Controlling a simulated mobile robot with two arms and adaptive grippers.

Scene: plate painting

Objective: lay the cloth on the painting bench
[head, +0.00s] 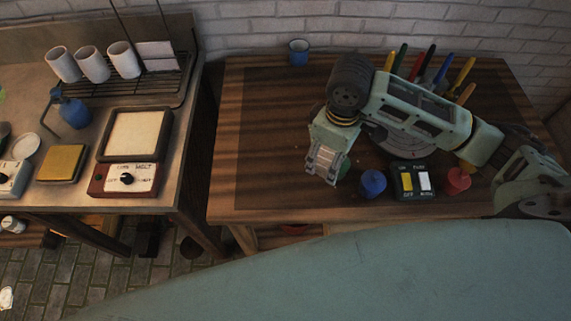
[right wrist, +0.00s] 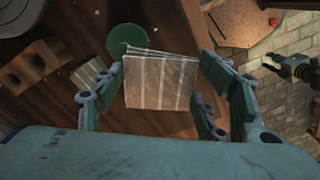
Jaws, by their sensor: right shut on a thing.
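The painting bench (head: 235,150) is the dark wooden table on the right in the head view. My right gripper (head: 324,165) hangs over its front middle, pointing down. It is shut on the folded grey cloth with pale stripes (head: 325,157). In the right wrist view the cloth (right wrist: 158,85) sits between the fingers, above brown wood. I cannot tell whether the cloth touches the bench. A dark gripper, seemingly my left (right wrist: 292,65), shows small at the right edge of that view, its opening unclear. It is not in the head view.
Blue (head: 372,183) and red (head: 458,180) pots flank a switch box (head: 414,181) along the bench front. A green round thing (right wrist: 128,38) lies near the cloth. Several coloured pens and a blue mug (head: 299,52) stand at the back. The bench's left part is clear.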

